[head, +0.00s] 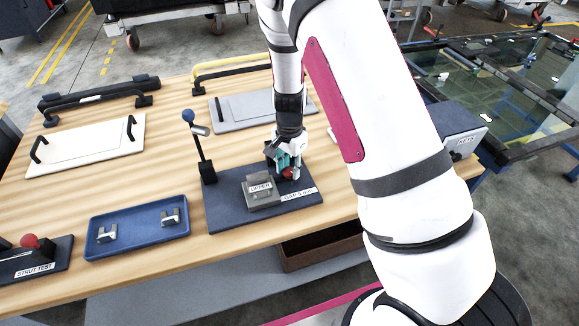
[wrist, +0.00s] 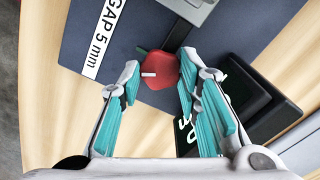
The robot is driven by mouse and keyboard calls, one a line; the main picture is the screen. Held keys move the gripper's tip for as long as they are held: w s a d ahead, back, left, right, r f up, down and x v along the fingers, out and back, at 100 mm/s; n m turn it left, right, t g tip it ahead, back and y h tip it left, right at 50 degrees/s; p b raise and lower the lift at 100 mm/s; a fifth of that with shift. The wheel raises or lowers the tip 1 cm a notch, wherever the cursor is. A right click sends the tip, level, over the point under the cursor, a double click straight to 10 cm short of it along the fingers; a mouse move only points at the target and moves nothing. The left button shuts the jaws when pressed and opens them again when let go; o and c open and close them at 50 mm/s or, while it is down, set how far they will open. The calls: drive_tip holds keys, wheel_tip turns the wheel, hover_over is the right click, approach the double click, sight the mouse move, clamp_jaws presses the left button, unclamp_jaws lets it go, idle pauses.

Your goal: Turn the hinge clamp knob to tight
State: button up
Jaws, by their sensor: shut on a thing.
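The red clamp knob (head: 288,174) sits at the right part of a dark blue fixture plate (head: 226,214), behind the label "GAP 5 mm" (head: 299,194). In the wrist view the knob (wrist: 159,72) is faceted and has a white mark on its left side. My gripper (wrist: 160,76) is shut on the knob, with one teal-padded finger on each side of it. In the head view my gripper (head: 286,162) points down and partly hides the knob. A grey block marked "UPPER" (head: 261,188) stands just left of the knob on the plate.
A lever with a blue ball (head: 188,115) rises at the plate's left. A blue tray (head: 138,235) with two metal pieces lies further left. A dark box marked "KEYS" (head: 455,130) stands at the right. Panels with handles (head: 85,148) lie behind.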

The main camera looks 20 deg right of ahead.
sight(290, 170)
drive_tip(key=m, duration=0.5)
drive_tip(key=shift+m, duration=0.4)
idle(0.4)
drive_tip(key=o, duration=0.9)
drive_tip(key=shift+c, duration=0.2)
wheel_tip(290, 170, up, 12)
